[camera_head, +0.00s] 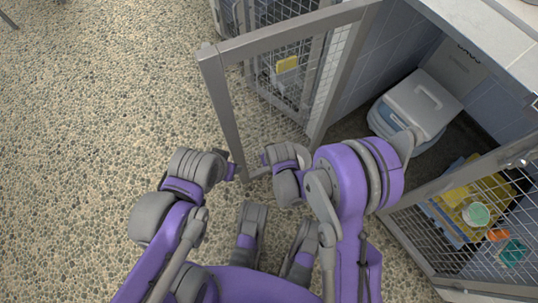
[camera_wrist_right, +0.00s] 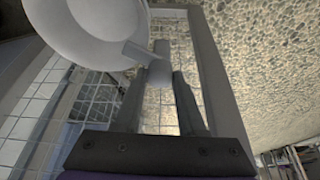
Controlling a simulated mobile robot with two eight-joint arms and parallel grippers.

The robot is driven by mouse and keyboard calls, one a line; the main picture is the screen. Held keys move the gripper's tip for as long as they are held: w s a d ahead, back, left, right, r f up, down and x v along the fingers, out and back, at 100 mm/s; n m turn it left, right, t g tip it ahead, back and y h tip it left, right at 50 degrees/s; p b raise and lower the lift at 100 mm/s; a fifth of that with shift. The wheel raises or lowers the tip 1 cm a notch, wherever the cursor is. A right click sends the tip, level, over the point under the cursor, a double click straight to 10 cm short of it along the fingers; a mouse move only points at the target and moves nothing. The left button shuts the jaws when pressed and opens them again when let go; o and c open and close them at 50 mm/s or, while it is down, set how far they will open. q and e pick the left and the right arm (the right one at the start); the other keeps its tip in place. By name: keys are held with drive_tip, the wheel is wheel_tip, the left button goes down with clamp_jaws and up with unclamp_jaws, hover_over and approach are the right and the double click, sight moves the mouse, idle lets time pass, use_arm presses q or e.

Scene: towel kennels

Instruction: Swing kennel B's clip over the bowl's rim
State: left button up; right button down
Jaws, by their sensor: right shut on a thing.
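In the right wrist view a white bowl (camera_wrist_right: 85,28) fills the upper left. A small grey clip (camera_wrist_right: 143,53) reaches to the bowl's rim. My right gripper (camera_wrist_right: 166,72) is shut on the clip's grey end, close beside the bowl. Whether the clip lies over the rim or only beside it, I cannot tell. In the head view my right gripper (camera_head: 264,159) is at the lower part of an open mesh door (camera_head: 220,105), and the bowl and clip do not show. My left gripper (camera_head: 231,173) is just left of it, its jaws unclear. No kennel letter is readable.
A grey-lidded box (camera_head: 418,103) stands inside the open kennel. Another mesh door (camera_head: 420,245) is at the lower right, with a yellow thing (camera_head: 465,205) and a pale green round thing (camera_head: 476,215) behind it. The pebbled floor (camera_head: 90,110) at left is clear.

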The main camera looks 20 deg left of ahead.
drive_tip(key=c, duration=0.8)
unclamp_jaws()
drive_tip(key=shift+o, duration=0.2)
drive_tip(key=p+v, duration=0.3)
drive_tip(key=v, duration=0.7)
drive_tip(key=shift+r, duration=0.4)
drive_tip(key=shift+d, duration=0.1)
